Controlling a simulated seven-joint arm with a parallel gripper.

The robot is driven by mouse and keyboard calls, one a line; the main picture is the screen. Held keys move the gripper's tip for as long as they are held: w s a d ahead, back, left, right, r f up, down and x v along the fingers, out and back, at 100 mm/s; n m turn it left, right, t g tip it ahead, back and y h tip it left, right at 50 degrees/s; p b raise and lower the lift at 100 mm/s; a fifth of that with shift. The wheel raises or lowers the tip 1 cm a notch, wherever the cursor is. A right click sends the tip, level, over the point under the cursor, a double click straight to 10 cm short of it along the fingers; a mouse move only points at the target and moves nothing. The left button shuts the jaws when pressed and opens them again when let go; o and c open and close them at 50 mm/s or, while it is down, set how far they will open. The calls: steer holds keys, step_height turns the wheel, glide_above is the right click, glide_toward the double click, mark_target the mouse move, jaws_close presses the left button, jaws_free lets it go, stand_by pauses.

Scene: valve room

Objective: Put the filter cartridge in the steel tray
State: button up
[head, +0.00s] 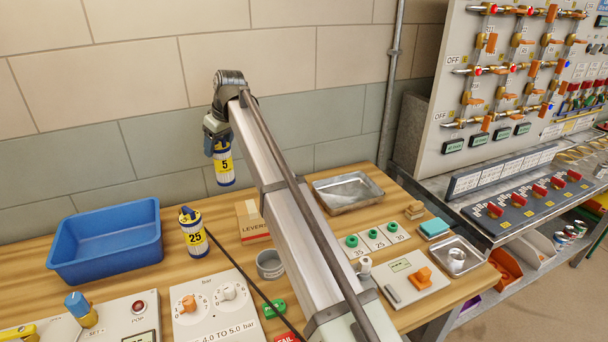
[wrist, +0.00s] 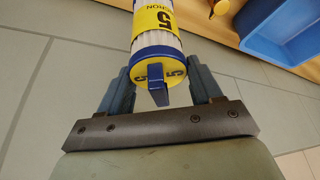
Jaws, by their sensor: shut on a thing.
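My gripper (head: 214,140) is shut on a filter cartridge (head: 224,170), white-pleated with blue ends and a yellow label reading 5. The cartridge hangs upright in the air in front of the wall, above the back of the bench. In the wrist view the cartridge (wrist: 158,45) sits between both fingers of my gripper (wrist: 160,88), held by its blue top tab. A second cartridge (head: 194,236), labelled 25, stands on the bench below and to the left. The empty steel tray (head: 366,206) lies on the bench to the right, beyond my arm.
A blue bin (head: 106,245) stands at the left; its corner shows in the wrist view (wrist: 285,40). A carton (head: 251,221) and a metal cup (head: 270,264) stand between cartridge 25 and my arm. A smaller metal tray (head: 458,258) with something in it is at the right. Control panels line the front.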

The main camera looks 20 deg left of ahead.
steer(key=w+d+m+t, duration=0.1)
steer(key=w+d+m, duration=0.2)
steer(key=w+d, duration=1.2)
steer(key=w+d+m, duration=0.1)
steer(key=w+d, duration=0.1)
steer(key=d, duration=0.7)
steer(key=w+d+m+t+h, duration=0.1)
steer(key=w+d+m, duration=0.1)
steer(key=d, duration=0.8)
steer(key=shift+w+r+m, duration=0.2)
steer(key=shift+w+m, duration=0.1)
steer(key=shift+w, duration=0.2)
steer(key=shift+f, duration=4.95)
steer(key=o, duration=1.5)
